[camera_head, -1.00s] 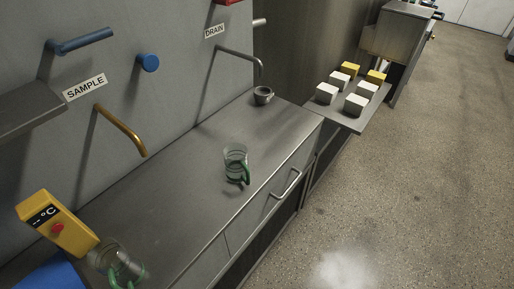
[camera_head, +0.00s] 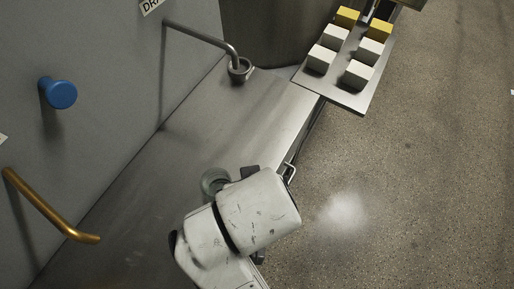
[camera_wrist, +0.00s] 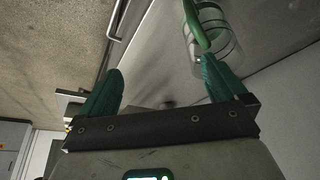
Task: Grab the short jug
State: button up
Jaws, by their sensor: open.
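A clear jug with a green handle is on the metal counter. In the wrist view the jug (camera_wrist: 215,42) is at the upper right, with its handle towards me. My gripper (camera_wrist: 160,66) is open and empty, with two green fingers spread apart. The right fingertip is close to the jug and its handle; I cannot tell whether it touches. The jug is not between the fingers. In the head view only part of the jug (camera_head: 212,181) shows beside my white wrist, which hides the rest of it and most of the gripper.
The metal counter (camera_head: 150,185) runs along a wall with a brass spout (camera_head: 48,208) and a blue knob (camera_head: 58,93). A drain cup (camera_head: 240,72) stands under a steel pipe at the back. A side shelf (camera_head: 345,98) holds white and yellow blocks. The floor at right is clear.

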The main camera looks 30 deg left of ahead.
jog(key=shift+n, duration=0.6)
jog(key=s+a, duration=0.1)
jog(key=a, duration=0.1)
jog(key=s+a+b, duration=0.1)
jog(key=a, duration=0.1)
jog(key=s+a+f+b, duration=0.1)
jog(key=s+a, duration=0.1)
jog(key=shift+a, duration=0.15)
notch_tip(320, 180, down, 2)
send_over(220, 186)
jog(key=s+d, duration=0.2)
jog(key=shift+w+a+f, duration=0.1)
jog(key=shift+a+f, duration=0.05)
jog(key=shift+f, duration=1.15)
jog(key=shift+w+a+f, duration=0.1)
jog(key=shift+f, duration=1.15)
jog(key=shift+y, duration=0.3)
jog(key=c, duration=1.2)
jog(key=shift+r, duration=0.1)
